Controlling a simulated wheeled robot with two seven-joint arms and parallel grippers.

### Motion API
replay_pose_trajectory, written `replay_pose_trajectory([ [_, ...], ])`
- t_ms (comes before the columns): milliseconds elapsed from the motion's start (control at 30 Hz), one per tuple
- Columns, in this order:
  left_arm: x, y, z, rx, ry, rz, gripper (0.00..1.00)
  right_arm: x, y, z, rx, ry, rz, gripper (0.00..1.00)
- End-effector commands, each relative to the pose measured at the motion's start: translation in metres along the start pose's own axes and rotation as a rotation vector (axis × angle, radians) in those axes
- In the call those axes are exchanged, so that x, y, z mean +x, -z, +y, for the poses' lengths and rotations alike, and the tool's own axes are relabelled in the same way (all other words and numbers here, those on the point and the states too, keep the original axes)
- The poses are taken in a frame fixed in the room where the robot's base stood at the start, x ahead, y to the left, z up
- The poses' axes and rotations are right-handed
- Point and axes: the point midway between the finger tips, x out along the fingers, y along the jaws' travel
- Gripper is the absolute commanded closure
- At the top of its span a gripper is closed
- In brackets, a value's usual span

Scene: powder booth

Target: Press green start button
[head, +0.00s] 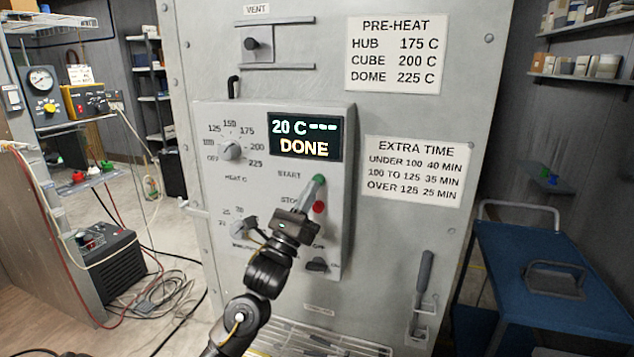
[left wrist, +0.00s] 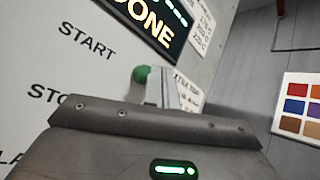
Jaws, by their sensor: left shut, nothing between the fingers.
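The green start button (head: 319,178) is on the grey control panel (head: 345,200), right of the word START and below the display (head: 305,137), which reads "20 C ---" and "DONE". My left gripper (head: 318,183) is shut and empty, its fingertips at the green button. In the left wrist view the green button (left wrist: 141,74) shows just beside the fingertips (left wrist: 155,80); whether they touch it I cannot tell. The red stop button (head: 319,208) is just below, close to the fingers. My right gripper is not in view.
The heat dial (head: 232,150) is left of the display. A lever handle (head: 424,280) is at lower right of the booth front. A blue cart (head: 540,255) stands at right. Cables and a black unit (head: 105,265) lie at left.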

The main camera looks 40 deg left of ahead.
Motion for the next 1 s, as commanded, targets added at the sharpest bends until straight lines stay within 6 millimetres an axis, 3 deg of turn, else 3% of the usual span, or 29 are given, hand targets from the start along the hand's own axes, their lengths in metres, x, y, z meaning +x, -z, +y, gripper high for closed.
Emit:
replay_pose_trajectory([
  [1000,0.0084,0.0063,0.0056,0.0,0.001,0.0,1.0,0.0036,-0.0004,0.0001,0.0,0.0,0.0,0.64],
])
